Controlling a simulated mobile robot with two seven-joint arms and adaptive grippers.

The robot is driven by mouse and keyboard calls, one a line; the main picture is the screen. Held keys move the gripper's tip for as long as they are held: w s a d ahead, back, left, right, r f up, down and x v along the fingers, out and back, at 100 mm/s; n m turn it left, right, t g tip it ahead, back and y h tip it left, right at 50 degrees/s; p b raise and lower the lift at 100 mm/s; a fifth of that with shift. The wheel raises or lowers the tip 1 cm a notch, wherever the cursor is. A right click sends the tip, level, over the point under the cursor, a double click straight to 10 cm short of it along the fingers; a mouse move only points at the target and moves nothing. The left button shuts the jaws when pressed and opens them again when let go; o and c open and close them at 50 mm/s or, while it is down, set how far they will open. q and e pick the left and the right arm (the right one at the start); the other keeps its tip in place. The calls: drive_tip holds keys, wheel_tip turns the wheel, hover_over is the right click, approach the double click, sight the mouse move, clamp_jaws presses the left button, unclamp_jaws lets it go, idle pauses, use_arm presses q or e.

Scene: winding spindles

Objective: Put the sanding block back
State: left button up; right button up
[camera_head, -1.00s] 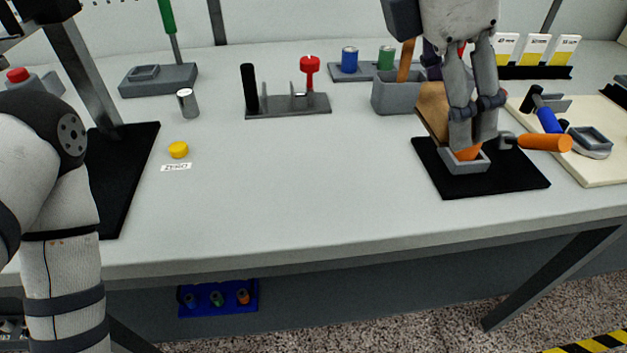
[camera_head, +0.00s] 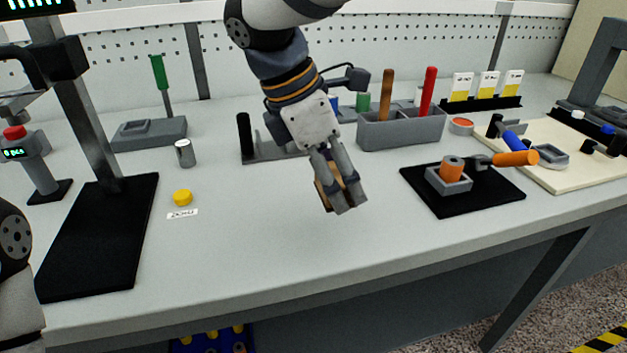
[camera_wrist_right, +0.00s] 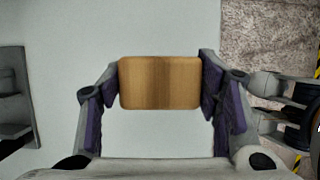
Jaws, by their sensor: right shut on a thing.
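The sanding block appears as a wooden block (camera_wrist_right: 160,83) between the purple-padded fingers of my right gripper (camera_wrist_right: 160,90) in the wrist view. In the head view, my right gripper (camera_head: 340,198) is shut on it, over the bare middle of the bench, fingers pointing down. Part of the block (camera_head: 325,197) shows to the left of the fingers; the rest is hidden behind them. It looks held clear of the bench top. My left arm shows only at the left edge of the head view, and its gripper is out of view.
A black mat (camera_head: 440,205) with a grey holder (camera_head: 448,187) and orange cylinder (camera_head: 452,166) lies right. A grey bin (camera_head: 410,133) and grey rack (camera_head: 262,156) stand behind. A yellow cap (camera_head: 182,198) and black base (camera_head: 95,250) are left. The front middle is clear.

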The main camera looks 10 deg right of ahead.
sight(329, 215)
drive_tip(key=shift+w+f, duration=0.4)
drive_tip(key=shift+f, duration=0.2)
drive_tip(key=shift+w+f, duration=0.35)
drive_tip(key=shift+f, duration=0.25)
drive_tip(key=shift+w+a+f, duration=0.1)
drive_tip(key=shift+w+f, duration=0.05)
drive_tip(key=shift+f, duration=0.7)
drive_tip(key=shift+w+f, duration=0.15)
drive_tip(key=shift+f, duration=0.7)
drive_tip(key=shift+f, duration=0.2)
drive_tip(key=o, duration=1.1)
drive_tip(key=shift+r, duration=0.1)
drive_tip(key=b+v, duration=0.1)
drive_tip(key=v, duration=1.1)
drive_tip(key=shift+r, duration=0.15)
